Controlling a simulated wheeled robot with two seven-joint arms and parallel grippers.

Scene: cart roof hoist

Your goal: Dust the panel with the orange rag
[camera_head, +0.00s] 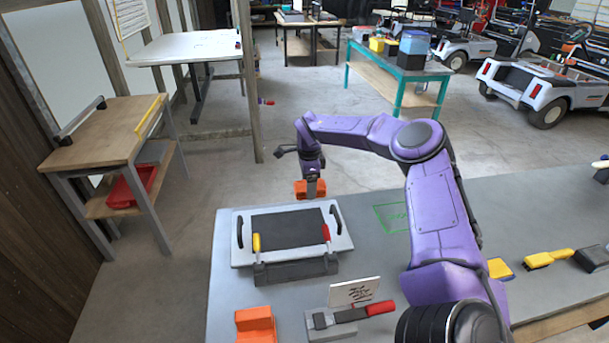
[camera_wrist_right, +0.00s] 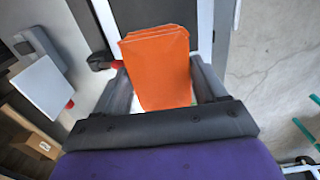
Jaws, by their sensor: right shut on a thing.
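My right gripper (camera_head: 312,180) is shut on an orange rag (camera_head: 310,189). It holds the folded rag above the far edge of the panel (camera_head: 290,224). In the right wrist view the rag (camera_wrist_right: 157,66) sits between the two fingers. The panel is a light board with a dark middle and black side handles, lying on the grey table (camera_head: 228,298). I cannot tell whether the rag touches the panel. A second orange block-like thing (camera_head: 255,325) lies at the table's near left. My left gripper is not in view.
A dark block (camera_head: 296,271) with yellow and red handles stands at the panel's near edge. A red-handled tool (camera_head: 375,309) and a white card (camera_head: 353,291) are nearer. Yellow tools (camera_head: 548,258) lie right. A green outline (camera_head: 392,217) marks bare table.

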